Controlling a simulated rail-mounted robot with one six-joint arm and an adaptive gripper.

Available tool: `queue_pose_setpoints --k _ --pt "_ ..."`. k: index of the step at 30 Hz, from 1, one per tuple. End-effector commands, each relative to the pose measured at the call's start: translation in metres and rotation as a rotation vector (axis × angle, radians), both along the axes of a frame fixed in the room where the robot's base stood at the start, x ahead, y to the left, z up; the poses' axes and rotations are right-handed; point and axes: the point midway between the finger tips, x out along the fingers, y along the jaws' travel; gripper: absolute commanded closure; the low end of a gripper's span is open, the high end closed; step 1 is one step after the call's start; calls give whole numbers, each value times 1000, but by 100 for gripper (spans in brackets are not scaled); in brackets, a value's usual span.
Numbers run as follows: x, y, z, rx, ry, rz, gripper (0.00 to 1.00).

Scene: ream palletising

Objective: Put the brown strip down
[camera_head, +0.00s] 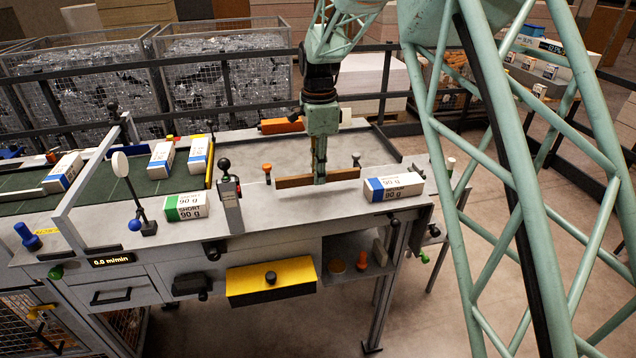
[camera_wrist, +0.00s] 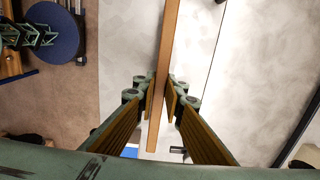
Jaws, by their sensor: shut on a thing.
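The brown strip (camera_head: 290,181) is a long thin bar lying level across my gripper in the head view. My gripper (camera_head: 319,178) points down and is shut on the strip near its middle. In the wrist view the strip (camera_wrist: 165,65) runs lengthwise between the two ribbed fingers of my gripper (camera_wrist: 160,105). The strip is over the front part of the grey table (camera_head: 265,228). I cannot tell whether it touches the table top.
A blue-and-white ream (camera_head: 393,187) lies right of the strip, and a green-and-white ream (camera_head: 186,206) lies left. A dark post with a knob (camera_head: 229,195) stands left of the strip. An orange-topped peg (camera_head: 267,172) and a grey peg (camera_head: 356,160) stand close behind it.

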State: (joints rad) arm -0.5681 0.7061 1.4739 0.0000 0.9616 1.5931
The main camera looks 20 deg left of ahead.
Motion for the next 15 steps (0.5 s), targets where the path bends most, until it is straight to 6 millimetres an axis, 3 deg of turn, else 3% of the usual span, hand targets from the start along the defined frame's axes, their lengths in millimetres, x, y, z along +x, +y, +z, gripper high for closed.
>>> queue_pose_setpoints --k 11,15 --pt "7 4 -1 0 0 0 100" --pt "5 3 -16 -1 2 0 100"
